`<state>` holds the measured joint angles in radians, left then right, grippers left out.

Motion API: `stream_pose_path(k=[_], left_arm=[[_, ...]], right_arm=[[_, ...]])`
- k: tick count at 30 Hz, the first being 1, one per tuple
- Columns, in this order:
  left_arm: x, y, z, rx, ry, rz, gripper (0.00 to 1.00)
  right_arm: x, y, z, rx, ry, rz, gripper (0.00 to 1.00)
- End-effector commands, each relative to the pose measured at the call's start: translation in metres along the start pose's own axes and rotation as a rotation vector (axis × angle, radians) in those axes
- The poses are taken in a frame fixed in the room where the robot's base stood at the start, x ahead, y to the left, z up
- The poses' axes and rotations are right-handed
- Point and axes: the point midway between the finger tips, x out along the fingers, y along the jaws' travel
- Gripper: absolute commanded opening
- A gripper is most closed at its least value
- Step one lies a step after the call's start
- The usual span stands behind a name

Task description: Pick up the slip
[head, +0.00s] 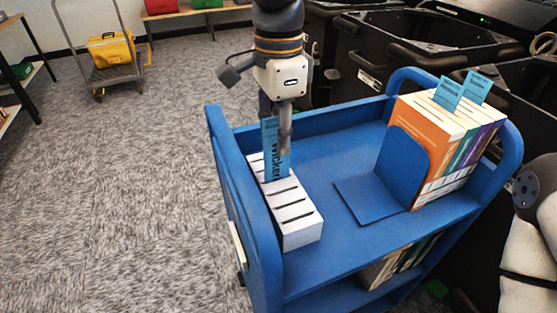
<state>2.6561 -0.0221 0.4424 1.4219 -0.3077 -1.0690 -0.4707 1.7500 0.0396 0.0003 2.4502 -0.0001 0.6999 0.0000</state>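A blue slip (271,151) with dark lettering, partly readable as "Wicker", stands upright at the far part of a white slotted block (301,226). The block sits along the left side of a blue cart (341,157). My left gripper (285,146) points straight down at the slip, its finger overlapping the slip's right edge. I see the fingers nearly edge-on, so I cannot tell whether they are closed on it. The slip's lower end is at the block's top; how deep it sits is unclear. My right gripper is out of view.
Several books (442,140) with two blue slips on top (448,94) stand at the cart's right, against a blue bookend (401,167). More books (399,262) lie on the lower shelf. Black bins (378,78) stand behind; a trolley with a yellow case (111,49) is far left.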

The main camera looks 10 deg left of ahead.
Motion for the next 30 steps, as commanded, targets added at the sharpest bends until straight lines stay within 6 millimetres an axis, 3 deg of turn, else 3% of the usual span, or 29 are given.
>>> stream_pose_path(k=[4, 8, 14, 17, 30], left_arm=[[0.03, -0.002, 0.003, -0.001, -0.003, 0.003, 0.25], [0.042, -0.002, 0.002, 0.0, -0.001, 0.0, 0.25], [0.043, -0.002, 0.002, 0.0, 0.0, -0.001, 0.23], [0.043, -0.002, 0.002, 0.0, 0.0, -0.001, 0.0], [0.037, -0.002, 0.002, -0.001, 0.002, -0.002, 0.0]], right_arm=[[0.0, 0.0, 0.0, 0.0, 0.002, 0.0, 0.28], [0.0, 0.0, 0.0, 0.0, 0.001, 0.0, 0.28], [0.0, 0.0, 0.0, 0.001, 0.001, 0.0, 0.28], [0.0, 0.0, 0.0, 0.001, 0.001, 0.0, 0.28], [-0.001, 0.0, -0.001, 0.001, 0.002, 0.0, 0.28]])
